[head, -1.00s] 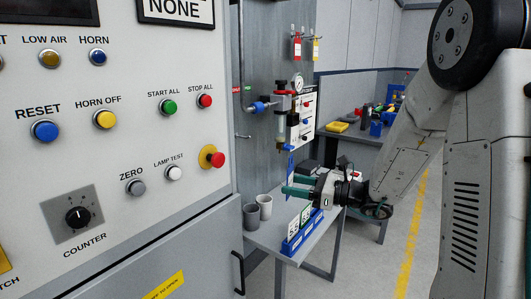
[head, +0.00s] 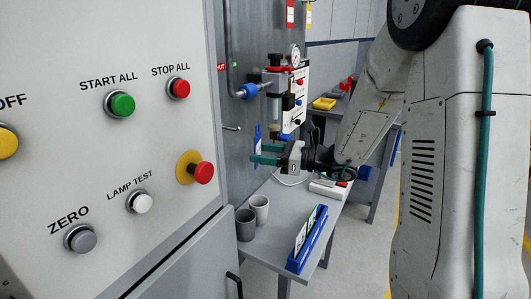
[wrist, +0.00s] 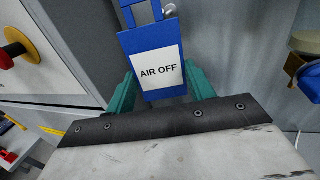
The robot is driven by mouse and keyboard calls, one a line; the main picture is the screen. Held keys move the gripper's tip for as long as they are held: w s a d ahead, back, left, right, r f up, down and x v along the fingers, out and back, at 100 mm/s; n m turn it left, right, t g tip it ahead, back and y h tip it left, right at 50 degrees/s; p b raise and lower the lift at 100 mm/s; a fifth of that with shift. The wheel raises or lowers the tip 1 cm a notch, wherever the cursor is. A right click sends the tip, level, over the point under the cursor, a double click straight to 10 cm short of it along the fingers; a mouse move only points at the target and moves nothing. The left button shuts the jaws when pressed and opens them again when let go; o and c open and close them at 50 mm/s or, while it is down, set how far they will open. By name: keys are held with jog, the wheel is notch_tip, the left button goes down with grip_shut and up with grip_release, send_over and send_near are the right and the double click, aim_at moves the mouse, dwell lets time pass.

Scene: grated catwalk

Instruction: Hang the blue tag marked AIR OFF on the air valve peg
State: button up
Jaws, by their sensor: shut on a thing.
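The blue tag (wrist: 130,43) with a white AIR OFF label is upright between my gripper's teal fingers in the wrist view. It has a blue loop at its top. In the head view the tag (head: 257,134) shows nearly edge-on, rising above my gripper (head: 258,154), which is shut on it. A short metal peg (head: 232,128) sticks out of the grey panel to the left of the tag, apart from it. I cannot tell whether this is the air valve peg. The air unit (head: 275,90), with a blue fitting and gauge, is above the gripper.
A grey bench (head: 262,247) below holds two cups (head: 246,225) and a blue rack (head: 306,240) with cards. A control cabinet (head: 150,110) with buttons, including a protruding red stop button (head: 204,173), stands close at left. Red and yellow tags hang high at the back.

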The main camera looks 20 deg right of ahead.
jog(key=w+d+x, duration=0.1)
jog(key=x, duration=0.4)
jog(key=shift+w+a+f, duration=0.3)
jog(key=shift+a, duration=0.05)
jog(key=shift+w+a, duration=0.6)
jog(key=shift+w, duration=0.25)
jog(key=shift+c, duration=0.7)
jog(key=shift+w+a+f, duration=0.35)
jog(key=shift+w+f, duration=0.1)
jog(key=shift+w, duration=0.05)
jog(key=o, duration=1.1)
jog(key=shift+c, duration=0.2)
